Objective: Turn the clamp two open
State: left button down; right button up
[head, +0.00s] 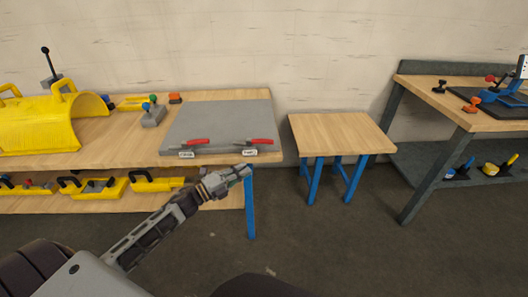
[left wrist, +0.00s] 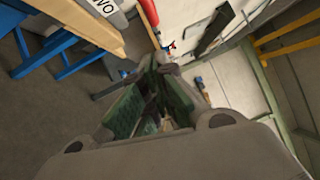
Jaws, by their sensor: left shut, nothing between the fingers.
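A grey plate (head: 215,118) lies on the left wooden workbench. Two clamps with red handles lie along its front edge: a left one (head: 195,142) and a right one, clamp two (head: 260,142), beside a white label (head: 249,153). Both handles lie low, nearly level. In the left wrist view, the red handle (left wrist: 150,10) and a label ending in "WO" (left wrist: 112,10) show at the top edge. My left gripper (head: 246,170) is shut and empty, just below and in front of the clamp two label, apart from the handle. My right gripper is out of view.
A yellow cover (head: 40,125) and a small grey block with coloured knobs (head: 152,115) stand on the left bench. Yellow trays (head: 98,188) sit on its lower shelf. A small blue-legged table (head: 340,133) and another workbench (head: 450,100) stand to the right. Open floor lies between.

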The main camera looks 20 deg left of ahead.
aim_at(262, 142)
pick_arm(q)
jog(key=w+a+x, duration=0.1)
jog(key=a+x, duration=0.1)
jog(key=x, duration=0.9)
jog(key=shift+w+r+b, duration=0.2)
jog(key=shift+w+b, duration=0.1)
jog(key=shift+w, duration=0.1)
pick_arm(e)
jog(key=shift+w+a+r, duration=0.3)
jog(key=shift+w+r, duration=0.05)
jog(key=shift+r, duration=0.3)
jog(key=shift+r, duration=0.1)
pick_arm(q)
jog(key=shift+w, duration=0.15)
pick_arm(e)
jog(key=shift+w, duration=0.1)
